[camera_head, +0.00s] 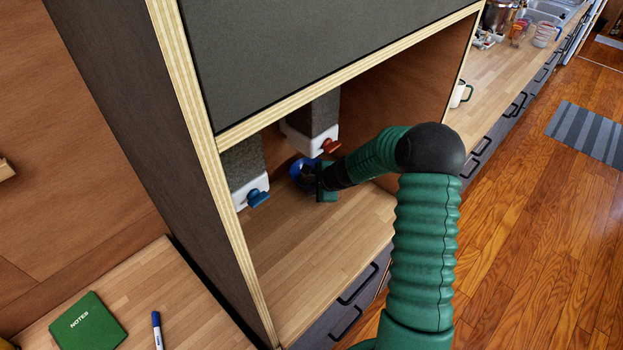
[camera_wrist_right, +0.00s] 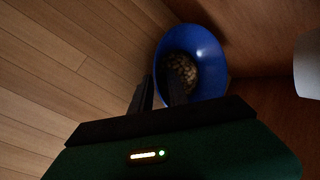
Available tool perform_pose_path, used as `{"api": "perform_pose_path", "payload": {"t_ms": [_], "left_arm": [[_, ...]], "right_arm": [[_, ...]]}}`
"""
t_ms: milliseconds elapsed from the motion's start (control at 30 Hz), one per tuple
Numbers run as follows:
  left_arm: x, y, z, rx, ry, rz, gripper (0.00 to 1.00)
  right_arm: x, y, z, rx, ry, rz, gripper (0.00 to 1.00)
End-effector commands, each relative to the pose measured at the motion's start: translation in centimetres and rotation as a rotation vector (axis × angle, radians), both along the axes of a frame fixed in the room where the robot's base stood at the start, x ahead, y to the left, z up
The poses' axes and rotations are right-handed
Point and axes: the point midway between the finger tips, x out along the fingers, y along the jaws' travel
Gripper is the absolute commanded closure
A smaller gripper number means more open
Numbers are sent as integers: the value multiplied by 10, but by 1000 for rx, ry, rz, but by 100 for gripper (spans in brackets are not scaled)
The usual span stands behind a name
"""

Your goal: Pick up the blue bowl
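The blue bowl (camera_head: 301,173) stands on the wooden shelf floor inside the cabinet niche, partly hidden by my right gripper (camera_head: 322,184). In the right wrist view the bowl (camera_wrist_right: 203,45) holds small light brown pieces. My right gripper (camera_wrist_right: 163,82) has its two fingers apart there. One finger overlaps the bowl's inside and the other is outside its left rim, so the near rim shows between them. Whether either finger touches the bowl is not clear. My left gripper is in neither view.
Two dispensers, one with a blue tap (camera_head: 258,198) and one with a red tap (camera_head: 330,146), hang close around the bowl. Cabinet walls enclose the niche. The shelf front (camera_head: 315,255) is bare. A green notebook (camera_head: 88,325) and marker (camera_head: 157,330) lie lower left.

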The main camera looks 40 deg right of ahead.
Motion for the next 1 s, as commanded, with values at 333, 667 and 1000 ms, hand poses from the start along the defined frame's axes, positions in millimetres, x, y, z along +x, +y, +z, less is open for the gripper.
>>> {"api": "perform_pose_path", "payload": {"t_ms": [333,667,1000], "left_arm": [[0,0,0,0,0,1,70],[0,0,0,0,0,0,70],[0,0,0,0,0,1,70]], "right_arm": [[-1,-2,0,3,-1,-1,100],[-1,-1,0,2,-1,0,100],[-1,-1,1,2,-1,0,100]]}}
